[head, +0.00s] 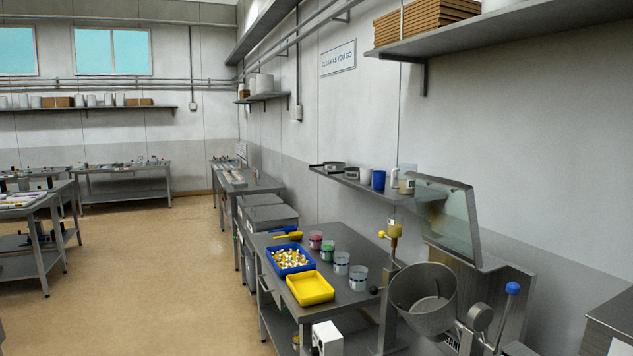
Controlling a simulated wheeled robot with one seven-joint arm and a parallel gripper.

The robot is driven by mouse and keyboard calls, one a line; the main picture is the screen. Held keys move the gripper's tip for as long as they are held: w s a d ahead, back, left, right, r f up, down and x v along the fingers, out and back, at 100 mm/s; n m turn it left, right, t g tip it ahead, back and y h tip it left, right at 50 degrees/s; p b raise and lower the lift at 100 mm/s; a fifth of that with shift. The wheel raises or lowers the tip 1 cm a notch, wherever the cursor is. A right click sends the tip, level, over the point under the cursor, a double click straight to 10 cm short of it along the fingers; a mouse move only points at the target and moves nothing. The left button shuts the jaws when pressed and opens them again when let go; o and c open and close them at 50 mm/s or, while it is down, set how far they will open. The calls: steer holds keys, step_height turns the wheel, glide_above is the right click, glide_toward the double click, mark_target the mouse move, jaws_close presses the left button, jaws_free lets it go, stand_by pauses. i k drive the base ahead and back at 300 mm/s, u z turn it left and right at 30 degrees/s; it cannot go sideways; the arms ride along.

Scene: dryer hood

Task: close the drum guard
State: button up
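The drum guard (445,217) is a clear panel in a grey frame at the right of the head view. It stands raised and tilted back, above and behind the drum, so it is open. The grey metal drum (423,304) is a round bowl with its mouth uncovered and tipped toward me. It looks empty, though its bottom is partly hidden. A lever with a blue knob (512,288) rises to the right of the drum. My gripper is not in view.
A steel table (338,231) left of the drum holds a blue tray (291,259) of capsules, a yellow tray (310,288) and several jars. A wall shelf (361,187) with cups is behind. A white box (327,338) is at the front.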

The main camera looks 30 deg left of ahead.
mark_target(477, 262)
steer(key=u, duration=0.6)
steer(key=i, duration=1)
